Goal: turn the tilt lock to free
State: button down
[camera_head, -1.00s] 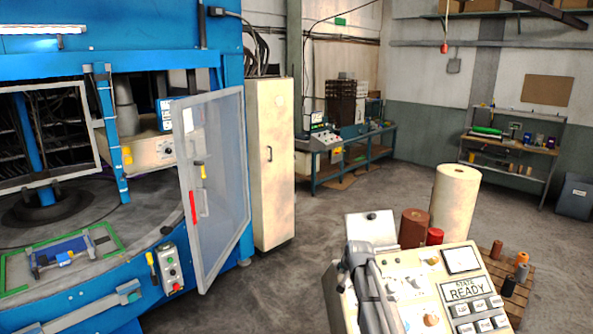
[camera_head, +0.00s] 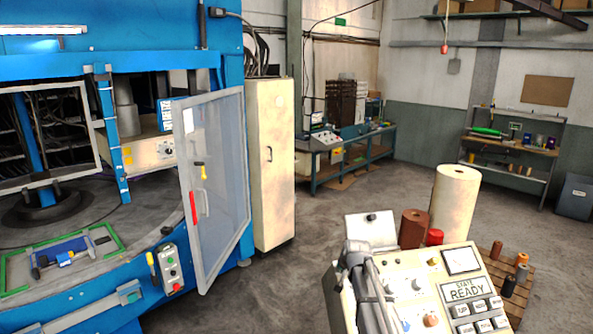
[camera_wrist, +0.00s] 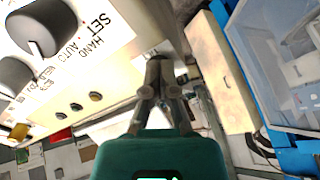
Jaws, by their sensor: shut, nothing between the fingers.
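No label reading tilt lock is legible, so I cannot tell which control it is. The beige console (camera_head: 398,268) at the front carries knobs, buttons and a READY display. My gripper (camera_head: 352,252) is at the console's left edge in the head view, small and partly hidden by my arm. In the wrist view my gripper (camera_wrist: 158,70) has its fingers together with nothing between them, beside the panel. A large dark knob (camera_wrist: 42,24) there sits by the words SET, HAND and AUTO, left of the fingers. A second dark knob (camera_wrist: 14,76) is cut by the frame edge.
The blue machine (camera_head: 215,50) with its open clear door (camera_head: 222,150) stands at left. A tall beige cabinet (camera_head: 268,165) is behind the door. A large cream roll (camera_head: 455,205) and a brown roll (camera_head: 413,230) stand behind the console. The floor between is clear.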

jog(key=shift+s+a+f, duration=0.15)
jog(key=shift+s+f, duration=0.05)
jog(key=shift+s, duration=0.1)
dwell(0.5)
jog(key=p+v, duration=0.4)
jog(key=v, duration=0.2)
dwell(0.4)
jog(key=s+d+f+n+g+h+b, duration=0.1)
jog(key=s+f+n+g+b, duration=0.3)
jog(key=s+f+b, duration=1.5)
jog(key=s+f+g, duration=0.2)
jog(key=s+f, duration=0.2)
jog(key=s, duration=0.5)
jog(key=shift+s+f+g+b, duration=0.2)
jog(key=shift+f+g+b, duration=0.1)
jog(key=shift+g+b, duration=0.1)
